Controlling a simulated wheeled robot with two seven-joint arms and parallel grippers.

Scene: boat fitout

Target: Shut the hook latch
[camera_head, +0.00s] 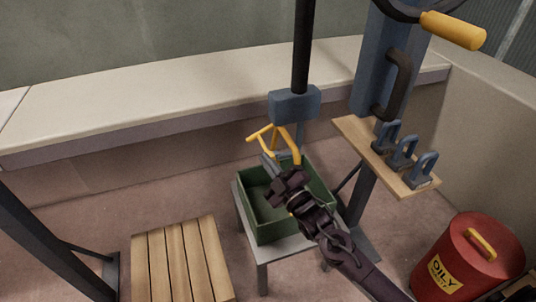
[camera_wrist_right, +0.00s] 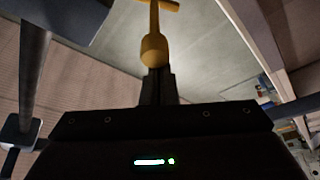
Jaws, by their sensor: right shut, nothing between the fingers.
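A yellow hook-shaped handle (camera_head: 291,146) with a crossbar end hangs below a blue-grey block (camera_head: 293,103) on a black vertical pole, and I take it for the hook latch. My right gripper (camera_head: 268,163) comes in from the lower right and is shut and empty, its fingertips close below the yellow handle. In the right wrist view the yellow handle (camera_wrist_right: 154,50) stands directly beyond the shut fingertips (camera_wrist_right: 157,75). I cannot tell whether they touch. Whether the hook is engaged is not clear. My left gripper is out of view.
A green crate (camera_head: 258,226) stands on a small grey table under my right gripper. A red oily-waste bin (camera_head: 455,255) and a slatted wooden top (camera_head: 180,265) flank the table.

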